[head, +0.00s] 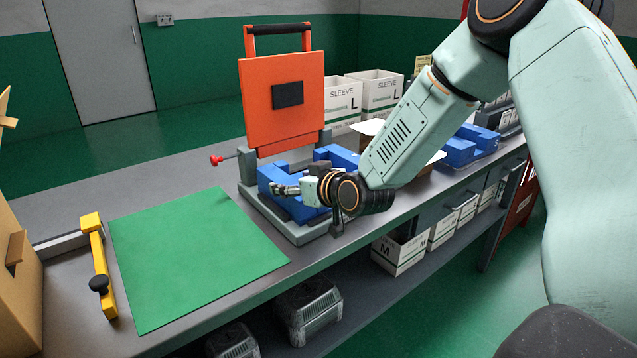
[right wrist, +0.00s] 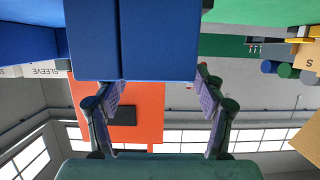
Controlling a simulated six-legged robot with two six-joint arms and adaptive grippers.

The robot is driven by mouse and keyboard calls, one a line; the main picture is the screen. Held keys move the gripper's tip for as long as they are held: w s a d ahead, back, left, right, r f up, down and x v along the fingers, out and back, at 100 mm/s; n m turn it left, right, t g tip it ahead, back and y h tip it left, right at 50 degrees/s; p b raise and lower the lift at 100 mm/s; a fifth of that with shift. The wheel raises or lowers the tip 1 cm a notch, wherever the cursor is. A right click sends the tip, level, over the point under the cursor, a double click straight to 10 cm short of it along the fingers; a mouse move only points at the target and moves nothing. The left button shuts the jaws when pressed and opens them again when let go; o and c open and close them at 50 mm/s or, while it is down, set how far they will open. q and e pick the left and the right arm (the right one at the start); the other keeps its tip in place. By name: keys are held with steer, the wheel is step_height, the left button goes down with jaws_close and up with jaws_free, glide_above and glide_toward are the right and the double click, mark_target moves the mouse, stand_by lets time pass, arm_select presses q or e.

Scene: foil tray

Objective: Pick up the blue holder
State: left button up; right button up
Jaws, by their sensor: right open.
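The blue holder (head: 342,155) sits on the grey base of the orange-lidded press, with the lid standing upright. My right gripper (head: 284,189) is at the holder's near side, its fingers pointing left and partly hiding it. In the right wrist view the holder (right wrist: 133,40) fills the upper middle as a broad blue block with a seam. There my right gripper (right wrist: 158,97) is open, one fingertip near each side of the block's edge. I cannot tell whether the fingertips touch it. My left gripper does not show.
The orange lid (head: 283,100) rises behind the holder. A green mat (head: 190,255) lies clear to the left, beside a yellow bracket (head: 101,270). More blue parts (head: 462,150) and white SLEEVE boxes (head: 381,90) stand farther right and back.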

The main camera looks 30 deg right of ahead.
mark_target(284, 180)
steer(key=b+x, duration=0.1)
steer(key=x, duration=0.4)
steer(key=shift+a, duration=0.1)
steer(key=shift+s+d, duration=0.15)
steer(key=shift+d, duration=0.1)
steer(key=shift+a, duration=0.25)
steer(key=c, duration=0.5)
steer(key=shift+d, duration=0.15)
steer(key=c, duration=0.6)
jaws_close()
steer(key=shift+r, duration=0.1)
